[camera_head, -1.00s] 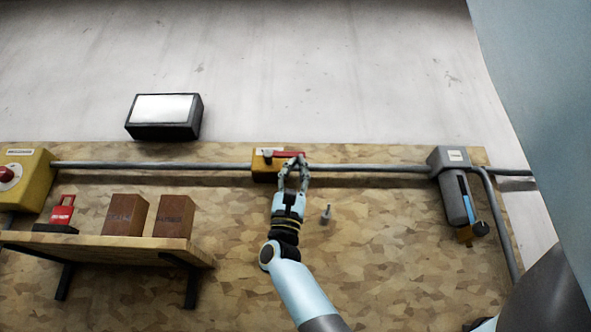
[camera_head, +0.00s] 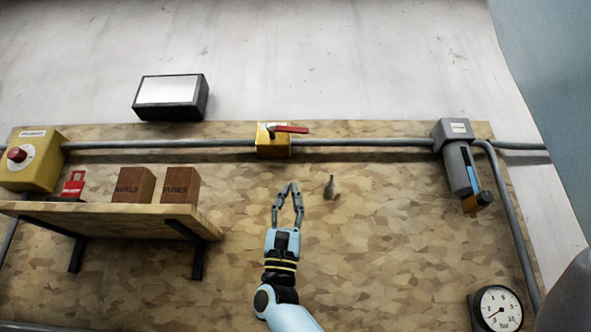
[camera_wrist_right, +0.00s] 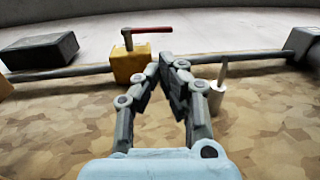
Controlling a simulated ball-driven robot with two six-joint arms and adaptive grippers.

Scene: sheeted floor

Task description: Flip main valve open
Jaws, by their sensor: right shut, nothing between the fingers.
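The main valve is a yellow block (camera_head: 273,146) on the grey pipe, with a red lever (camera_head: 291,129) lying roughly along the pipe and pointing right. The wrist view also shows the yellow block (camera_wrist_right: 131,64) and the red lever (camera_wrist_right: 147,30) at its top. My right gripper (camera_head: 290,184) is shut and empty, below the valve and apart from it. Its fingertips (camera_wrist_right: 168,62) are close together in the wrist view. My left gripper is not in view.
A small peg (camera_head: 329,188) sticks out right of my gripper. A grey cylinder unit (camera_head: 460,165) and a gauge (camera_head: 498,310) are at right.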

